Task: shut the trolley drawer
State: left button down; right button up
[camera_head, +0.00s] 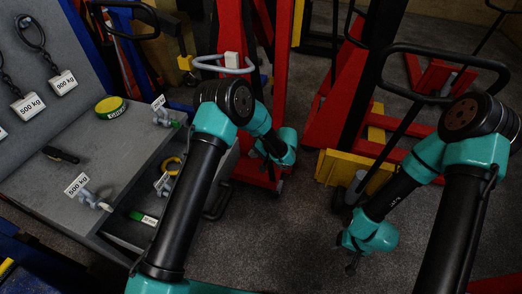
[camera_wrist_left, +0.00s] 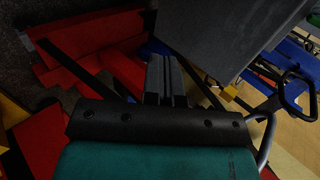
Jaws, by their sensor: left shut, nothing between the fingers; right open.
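The trolley (camera_head: 100,140) stands at the left in the head view, with a grey top. Its drawer (camera_head: 122,226) is open below the right edge of the top, with a green-labelled item (camera_head: 143,218) and a yellow ring (camera_head: 172,164) inside. My left arm covers part of the drawer's outer side. My left gripper (camera_head: 268,168) is right of the drawer, apart from it; its fingers (camera_wrist_left: 166,80) are shut and empty in the left wrist view. A large dark grey panel (camera_wrist_left: 228,38) is beside them; I cannot tell which part it is. My right gripper (camera_head: 352,266) is open, pointing down over the floor.
Red jacks and stands (camera_head: 340,110) fill the back, with a yellow block (camera_head: 352,171) at their foot. A green-and-yellow tape roll (camera_head: 111,107) and a dark tool (camera_head: 61,155) lie on the trolley top. The floor (camera_head: 290,235) between my arms is clear.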

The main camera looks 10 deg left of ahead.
aim_at(238, 153)
pick_arm(q)
jog(key=a, duration=0.3)
jog(key=w+a, duration=0.1)
jog(key=shift+a+f, duration=0.35)
jog(key=shift+a, duration=0.05)
